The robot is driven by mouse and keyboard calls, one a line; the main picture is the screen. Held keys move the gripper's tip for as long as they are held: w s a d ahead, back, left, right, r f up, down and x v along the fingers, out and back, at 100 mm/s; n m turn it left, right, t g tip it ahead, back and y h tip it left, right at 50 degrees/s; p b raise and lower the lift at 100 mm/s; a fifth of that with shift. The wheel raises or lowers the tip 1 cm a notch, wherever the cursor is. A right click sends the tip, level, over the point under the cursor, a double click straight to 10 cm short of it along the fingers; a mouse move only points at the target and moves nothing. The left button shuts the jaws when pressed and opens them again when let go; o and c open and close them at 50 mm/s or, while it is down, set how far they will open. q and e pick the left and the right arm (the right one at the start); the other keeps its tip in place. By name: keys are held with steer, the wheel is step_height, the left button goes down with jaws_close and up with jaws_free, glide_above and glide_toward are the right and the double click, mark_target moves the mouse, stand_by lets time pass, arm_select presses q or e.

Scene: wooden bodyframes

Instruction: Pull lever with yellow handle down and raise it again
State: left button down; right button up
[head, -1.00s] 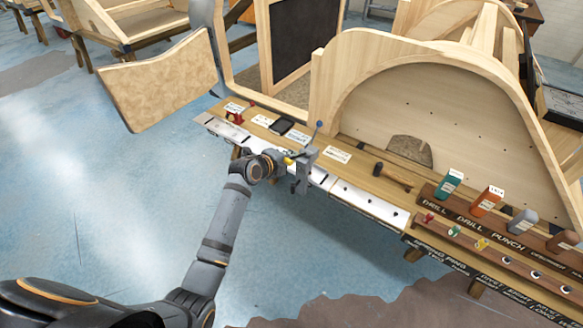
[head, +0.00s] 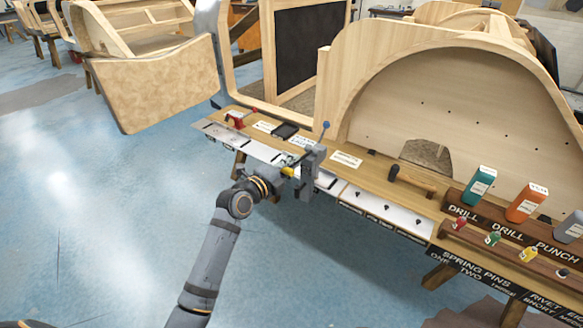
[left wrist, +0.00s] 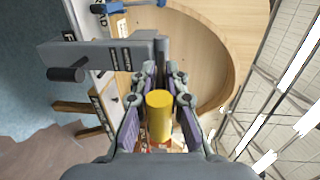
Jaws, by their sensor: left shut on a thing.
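The yellow handle (left wrist: 159,117) stands between the two fingers of my left gripper (left wrist: 159,105) in the left wrist view, and the fingers are shut on it. My left gripper (head: 284,175) is beside the grey vise-like fixture (head: 311,170) at the bench's front edge. The fixture's grey body (left wrist: 105,54) also shows at the upper left in the left wrist view. The lever's far end is hidden. My right gripper is not in view.
Bottles stand in a rack (head: 470,208) at the right. A curved wooden frame (head: 372,50) rises behind. The blue floor in front is clear.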

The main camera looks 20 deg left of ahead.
arm_select(q)
steer(key=shift+f, duration=0.5)
steer(key=c, duration=1.4)
jaws_free()
steer(key=shift+r, duration=0.1)
steer(key=shift+o, duration=0.2)
steer(key=shift+r, duration=0.1)
steer(key=v, duration=1.2)
